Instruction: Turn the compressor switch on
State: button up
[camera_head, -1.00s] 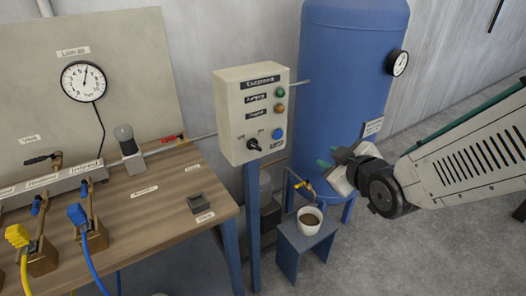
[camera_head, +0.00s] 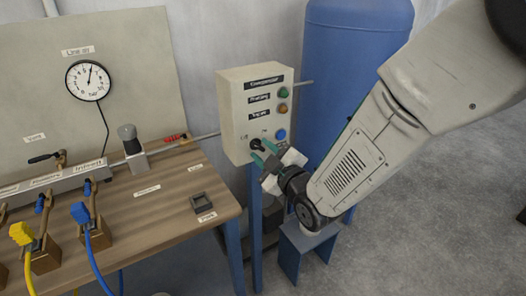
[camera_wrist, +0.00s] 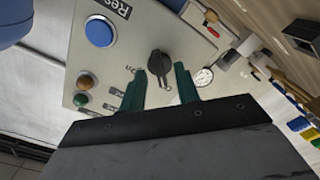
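The compressor switch is a black rotary knob (camera_wrist: 159,63) on the front of the beige control box (camera_head: 235,110). It also shows low on the box in the head view (camera_head: 256,144), partly behind my fingers. My gripper (camera_wrist: 168,83) is open, with its two green fingertips spread to either side of the knob in the wrist view. The fingers point at the panel. Whether they touch the knob cannot be told. The same gripper in the head view (camera_head: 262,153) is close in front of the box's lower part.
A blue button (camera_wrist: 99,31), a green lamp (camera_wrist: 84,82) and an orange lamp (camera_wrist: 81,100) sit beside the knob. A blue tank (camera_head: 350,60) stands behind my arm. A workbench (camera_head: 160,205) with a gauge (camera_head: 88,80) is on the left.

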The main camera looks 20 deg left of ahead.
jog(key=shift+w+a, duration=0.2)
grip_shut()
